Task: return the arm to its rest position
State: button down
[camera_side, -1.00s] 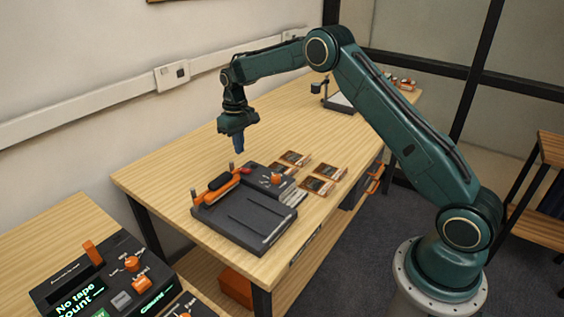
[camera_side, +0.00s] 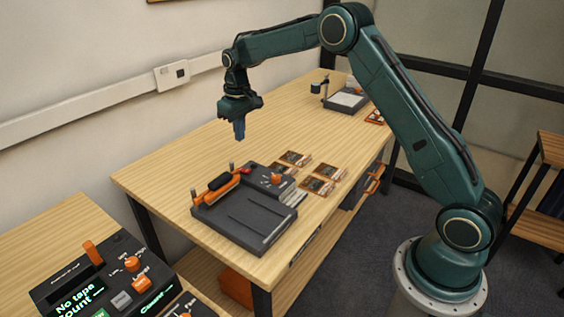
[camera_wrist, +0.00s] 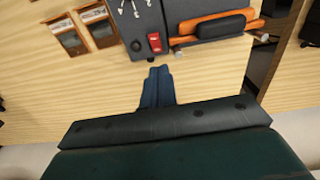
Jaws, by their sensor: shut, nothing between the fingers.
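My gripper (camera_side: 239,136) hangs from my green arm, pointing down above the wooden table (camera_side: 192,149). Its blue fingers are together and hold nothing. They also show together in the wrist view (camera_wrist: 158,75), over bare wood beside the dark machine. In the side view the gripper is above and behind the dark machine (camera_side: 243,222) with the orange handle, apart from it.
Several small orange-brown cases (camera_side: 317,186) lie right of the machine. A dark tray device (camera_side: 346,101) stands at the table's far end. A console (camera_side: 105,280) with a lit screen is at the lower left. The middle of the table is clear.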

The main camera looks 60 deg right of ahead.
jog(key=s+a+r+t, duration=0.1)
jog(key=s+a+r, duration=0.2)
jog(key=s+r, duration=0.55)
jog(key=s+a+r+t, duration=0.2)
jog(key=s+r, duration=0.6)
jog(key=s, duration=0.1)
jog(key=s+a+f+t, duration=0.1)
jog(key=s, duration=1)
jog(key=s+a+f+t, duration=0.1)
jog(key=s+a, duration=0.1)
jog(key=s, duration=0.8)
jog(key=shift+s+a, duration=0.15)
jog(key=shift+s, duration=0.25)
